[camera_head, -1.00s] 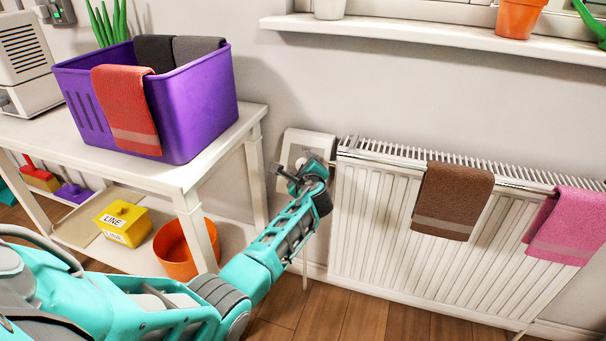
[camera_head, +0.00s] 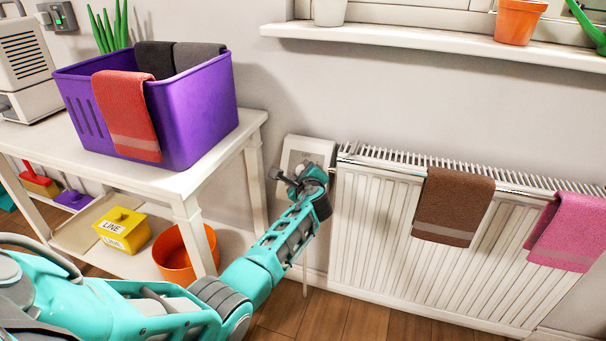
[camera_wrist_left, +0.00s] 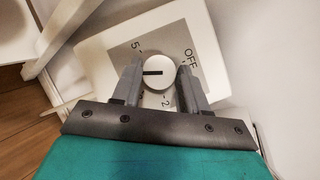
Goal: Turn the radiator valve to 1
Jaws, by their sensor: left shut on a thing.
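The radiator valve is a round white knob (camera_wrist_left: 153,72) with a black pointer line, on a pale plate (camera_wrist_left: 105,65). The plate's printed marks 5, OFF and 2 show in the left wrist view. The pointer lies toward the left of that picture, below the 5; the 1 is not readable, with a finger over that side. My left gripper (camera_wrist_left: 159,76) has a finger on each side of the knob and is shut on it. In the head view my left gripper (camera_head: 290,182) is in front of the valve plate (camera_head: 304,148) and hides the knob. My right gripper is not in view.
The white radiator (camera_head: 375,220) is just right of the valve, with a brown towel (camera_head: 452,205) and a pink towel (camera_head: 570,232). A white table (camera_head: 235,130) with a purple basket (camera_head: 195,115) stands left of it. A windowsill (camera_head: 420,38) runs above.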

